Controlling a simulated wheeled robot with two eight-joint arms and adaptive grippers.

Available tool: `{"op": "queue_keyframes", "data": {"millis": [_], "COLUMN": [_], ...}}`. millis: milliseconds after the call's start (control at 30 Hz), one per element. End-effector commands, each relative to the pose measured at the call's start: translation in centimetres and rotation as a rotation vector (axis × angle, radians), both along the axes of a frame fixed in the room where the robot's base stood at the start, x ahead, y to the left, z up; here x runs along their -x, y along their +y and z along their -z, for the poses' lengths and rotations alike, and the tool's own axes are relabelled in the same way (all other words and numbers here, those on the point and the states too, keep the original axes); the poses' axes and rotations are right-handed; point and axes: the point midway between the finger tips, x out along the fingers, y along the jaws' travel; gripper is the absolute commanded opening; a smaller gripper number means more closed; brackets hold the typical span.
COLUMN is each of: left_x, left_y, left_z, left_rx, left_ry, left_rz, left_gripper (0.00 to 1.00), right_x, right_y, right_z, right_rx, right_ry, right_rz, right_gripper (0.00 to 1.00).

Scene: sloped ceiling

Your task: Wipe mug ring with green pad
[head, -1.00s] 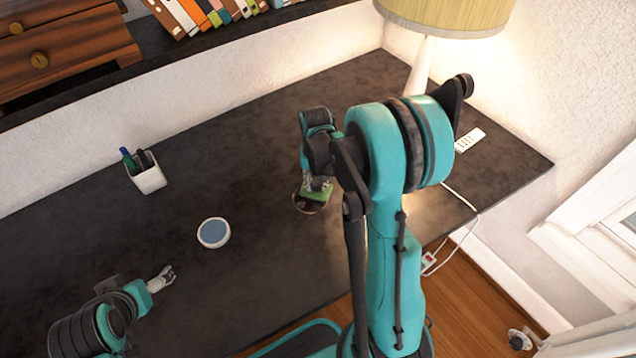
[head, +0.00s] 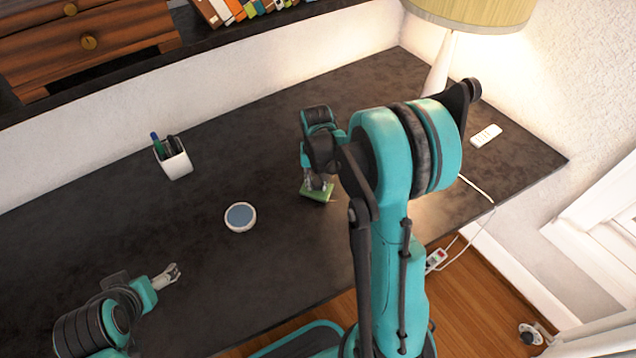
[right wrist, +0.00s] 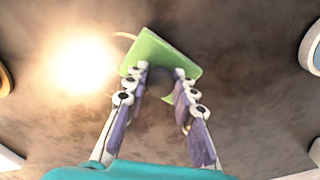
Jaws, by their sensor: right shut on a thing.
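The green pad (head: 317,191) is in my right gripper (head: 318,180), at the tabletop in the middle of the head view. In the right wrist view the pad (right wrist: 160,62) lies flat across the tips of the right gripper (right wrist: 160,78), which is shut on it. A thin tan arc (right wrist: 125,36), seemingly part of the mug ring, shows past the pad's far edge. The rest is hidden by the pad and fingers; I cannot make the ring out in the head view. My left gripper (head: 171,276) is open and empty, low at the left.
A round blue-grey-topped white coaster or dish (head: 240,217) lies left of the pad on the dark desk (head: 110,225). A white pen cup (head: 175,163) stands further back. A lamp (head: 440,62) and white remote (head: 486,136) are at right. Desk between coaster and pad is clear.

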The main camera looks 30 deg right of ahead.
Motion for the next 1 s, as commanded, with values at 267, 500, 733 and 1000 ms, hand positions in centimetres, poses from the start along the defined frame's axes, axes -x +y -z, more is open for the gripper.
{"op": "queue_keyframes", "data": {"millis": [267,500,733,1000], "left_x": [0.0,0.0,0.0,0.0], "left_y": [0.0,0.0,0.0,0.0], "left_z": [-2.4,-3.9,-5.0,-5.0], "left_rx": [0.000,0.000,0.000,0.000], "left_ry": [0.000,0.000,0.000,0.000], "left_rz": [0.000,0.000,0.000,0.000], "left_gripper": [0.86,0.86,0.86,0.86], "right_x": [-0.3,-0.6,-0.8,-0.8], "right_y": [0.0,-0.1,-0.1,-0.1], "right_z": [-3.5,-5.7,-7.2,-7.3], "right_rx": [0.000,0.000,0.000,0.000], "right_ry": [0.000,0.000,0.000,0.000], "right_rz": [-0.002,-0.005,-0.006,-0.006], "right_gripper": [0.00,0.00,0.00,0.00]}}
